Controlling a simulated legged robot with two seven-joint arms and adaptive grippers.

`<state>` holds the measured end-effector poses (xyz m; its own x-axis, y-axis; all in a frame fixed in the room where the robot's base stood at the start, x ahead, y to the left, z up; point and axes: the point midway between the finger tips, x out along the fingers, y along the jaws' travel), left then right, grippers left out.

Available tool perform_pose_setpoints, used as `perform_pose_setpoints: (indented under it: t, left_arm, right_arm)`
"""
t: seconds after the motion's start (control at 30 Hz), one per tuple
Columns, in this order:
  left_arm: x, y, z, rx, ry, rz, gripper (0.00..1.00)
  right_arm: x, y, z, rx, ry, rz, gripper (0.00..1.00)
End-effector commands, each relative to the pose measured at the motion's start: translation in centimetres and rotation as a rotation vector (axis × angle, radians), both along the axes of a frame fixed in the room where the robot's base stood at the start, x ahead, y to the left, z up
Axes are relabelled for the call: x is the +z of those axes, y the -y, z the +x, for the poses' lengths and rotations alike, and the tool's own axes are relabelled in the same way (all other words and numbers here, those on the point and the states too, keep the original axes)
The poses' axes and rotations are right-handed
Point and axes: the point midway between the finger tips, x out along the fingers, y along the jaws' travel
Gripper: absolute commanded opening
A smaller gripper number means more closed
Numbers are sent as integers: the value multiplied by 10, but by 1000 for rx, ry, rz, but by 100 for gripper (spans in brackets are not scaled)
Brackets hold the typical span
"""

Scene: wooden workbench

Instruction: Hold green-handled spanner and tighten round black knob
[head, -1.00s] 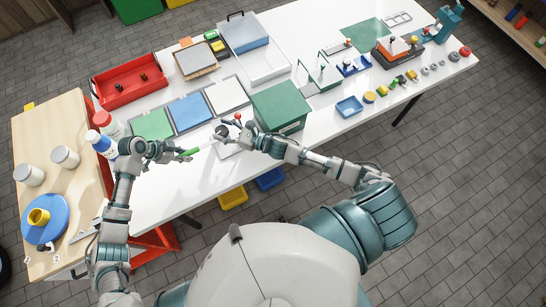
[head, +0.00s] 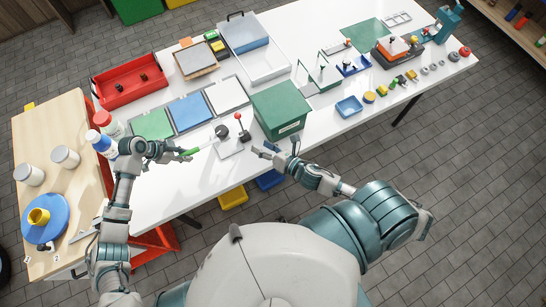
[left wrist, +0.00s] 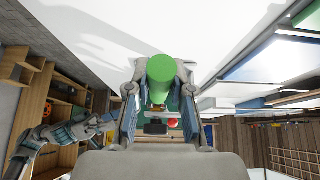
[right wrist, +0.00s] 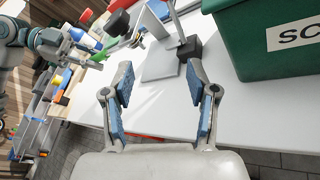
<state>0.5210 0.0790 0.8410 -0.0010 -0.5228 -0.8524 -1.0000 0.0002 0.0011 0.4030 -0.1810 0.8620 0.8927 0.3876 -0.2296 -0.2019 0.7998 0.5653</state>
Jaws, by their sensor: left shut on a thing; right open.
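My left gripper (head: 172,150) is shut on the green handle of the spanner (head: 188,153). The handle's round green end (left wrist: 160,80) fills the space between the fingers in the left wrist view. The spanner's metal part points right, toward the round black knob (head: 221,131); whether its head touches the knob is too small to tell. The knob also shows at the top of the right wrist view (right wrist: 117,24). My right gripper (head: 268,152) is open and empty, to the right of the knob and near the bench's front edge. Its blue-padded fingers are spread in the right wrist view (right wrist: 160,85).
A red-balled lever (head: 238,117) on a black base stands just right of the knob. A green bin (head: 280,110) stands beyond my right gripper. Green, blue and white panels (head: 190,112) lie behind the knob. The white bench front below the spanner is clear.

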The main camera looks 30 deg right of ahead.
Motion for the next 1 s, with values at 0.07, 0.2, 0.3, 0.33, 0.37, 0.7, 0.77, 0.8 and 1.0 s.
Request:
perform_pose_setpoints:
  t: [0.07,0.2,0.3,0.33,0.37,0.7,0.77,0.8,1.0]
  left_arm:
    - [2,1,1,0,2,-5,0]
    - [2,1,1,0,2,-5,0]
    - [2,1,1,0,2,-4,0]
    - [2,1,1,0,2,-4,0]
    - [2,1,1,0,2,-4,0]
    - [2,1,1,0,2,-4,0]
    - [2,1,1,0,2,-4,0]
    - [1,1,1,0,2,-4,0]
    - [1,1,1,0,2,-4,0]
  right_arm:
    - [-3,7,-8,-91,-72,80,58]
    - [-16,21,-23,-241,-181,190,58]
    - [-35,26,-34,-300,-242,210,58]
    - [-40,28,-38,-319,-261,215,58]
    - [-45,29,-41,-337,-279,221,58]
    - [-100,37,-76,-460,-431,226,58]
    - [-106,37,-80,-473,-447,225,58]
    - [-110,38,-83,-479,-457,225,58]
    - [-117,39,-89,-496,-477,223,58]
